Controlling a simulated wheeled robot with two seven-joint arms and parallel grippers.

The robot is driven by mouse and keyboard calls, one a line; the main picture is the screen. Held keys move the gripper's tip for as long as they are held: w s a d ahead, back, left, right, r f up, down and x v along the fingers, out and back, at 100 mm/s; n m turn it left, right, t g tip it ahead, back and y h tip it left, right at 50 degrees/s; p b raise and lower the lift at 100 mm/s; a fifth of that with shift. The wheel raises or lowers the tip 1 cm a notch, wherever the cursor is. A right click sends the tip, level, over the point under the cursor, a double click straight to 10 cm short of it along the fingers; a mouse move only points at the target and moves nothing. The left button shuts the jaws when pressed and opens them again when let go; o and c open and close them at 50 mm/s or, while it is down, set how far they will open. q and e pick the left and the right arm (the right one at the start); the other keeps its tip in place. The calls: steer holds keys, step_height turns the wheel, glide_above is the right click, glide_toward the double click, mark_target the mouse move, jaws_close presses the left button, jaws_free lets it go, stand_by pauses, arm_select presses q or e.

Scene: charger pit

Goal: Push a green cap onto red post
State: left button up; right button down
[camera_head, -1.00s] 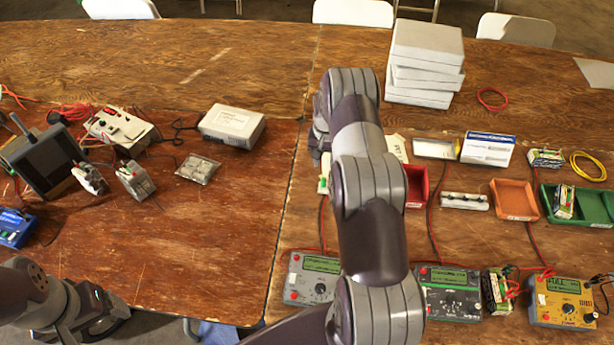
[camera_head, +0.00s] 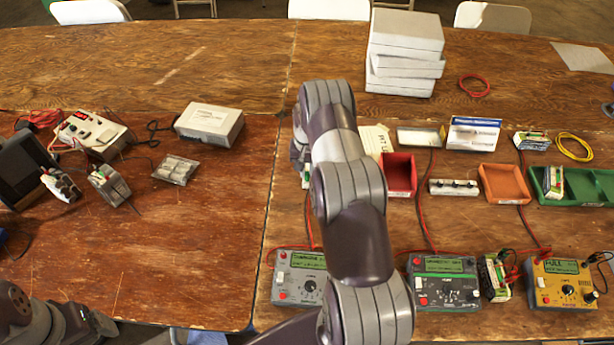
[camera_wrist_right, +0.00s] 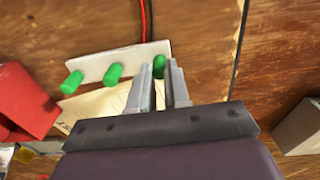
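In the right wrist view, three green caps stand in a row on a white strip: a left cap (camera_wrist_right: 72,81), a middle cap (camera_wrist_right: 112,75) and a right cap (camera_wrist_right: 158,67). My right gripper (camera_wrist_right: 159,72) has its fingers apart, with the right cap between the tips. I see no clear contact with it. In the head view my right arm hides this gripper and most of the strip. Red knobs show on the grey meter (camera_head: 300,277) and the dark green meter (camera_head: 442,282); I cannot tell which is the red post. My left arm (camera_head: 55,322) is at the lower left, its fingertips not discernible.
A red bin (camera_head: 400,176) stands right of my arm, with an orange tray (camera_head: 503,182) and a green tray (camera_head: 590,187) further right. White boxes (camera_head: 404,45) are stacked behind. A yellow meter (camera_head: 563,283) stands at front right.

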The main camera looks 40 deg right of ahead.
mark_target(307, 173)
stand_by(0.4)
steer(key=shift+r+p, duration=1)
steer(key=shift+r, duration=0.75)
